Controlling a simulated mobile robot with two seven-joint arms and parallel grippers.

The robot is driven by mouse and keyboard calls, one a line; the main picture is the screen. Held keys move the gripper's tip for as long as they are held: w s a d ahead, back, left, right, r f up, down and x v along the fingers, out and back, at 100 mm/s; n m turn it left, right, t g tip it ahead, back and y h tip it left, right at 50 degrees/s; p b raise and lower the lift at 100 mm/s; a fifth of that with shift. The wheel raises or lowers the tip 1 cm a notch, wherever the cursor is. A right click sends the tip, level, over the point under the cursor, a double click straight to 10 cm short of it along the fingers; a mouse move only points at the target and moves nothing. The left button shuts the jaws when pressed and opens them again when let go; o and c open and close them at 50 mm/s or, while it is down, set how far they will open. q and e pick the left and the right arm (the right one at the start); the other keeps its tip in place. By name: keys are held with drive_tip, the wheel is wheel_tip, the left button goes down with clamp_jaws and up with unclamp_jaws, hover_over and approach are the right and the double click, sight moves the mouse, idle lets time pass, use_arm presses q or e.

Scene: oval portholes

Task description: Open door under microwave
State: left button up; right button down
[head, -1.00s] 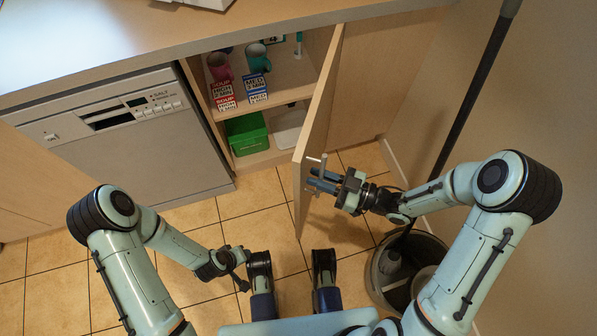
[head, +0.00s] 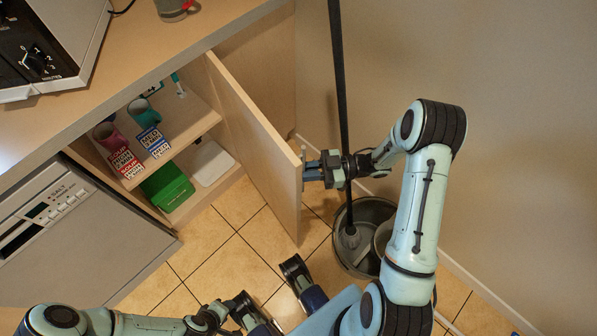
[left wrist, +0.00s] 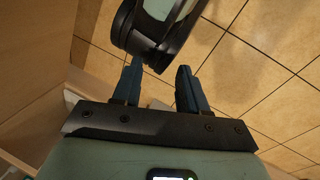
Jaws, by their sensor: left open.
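The light wooden door (head: 250,140) stands wide open, swung out from the cabinet under the counter. Its pale bar handle (head: 303,168) is on the outer face near the free edge. My right gripper (head: 314,168) is at that handle from the right side; its fingers are too small to show whether they are closed on the bar. The microwave (head: 50,45) is on the counter at upper left, partly cut off. My left gripper (head: 232,306) is low, near the floor and apart from the door. In the left wrist view my left gripper (left wrist: 158,85) has its blue fingers apart and empty.
Inside the cabinet are mugs (head: 144,112), several boxes (head: 125,162), a green bin (head: 168,187) and a white container (head: 211,163). A dishwasher (head: 90,235) is at left. A bucket (head: 358,255) with a mop pole (head: 340,90) stands right of the door near the wall.

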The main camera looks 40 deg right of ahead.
drive_tip(key=shift+s, duration=0.1)
drive_tip(key=c, duration=1.2)
unclamp_jaws()
drive_tip(key=shift+c, duration=0.2)
drive_tip(key=shift+d, duration=0.1)
use_arm(q)
drive_tip(key=shift+s+d+r+g+p, duration=0.35)
drive_tip(key=shift+s+r+p, duration=0.25)
drive_tip(key=shift+s, duration=0.25)
use_arm(e)
drive_tip(key=v, duration=1.3)
drive_tip(key=shift+s+d, duration=0.1)
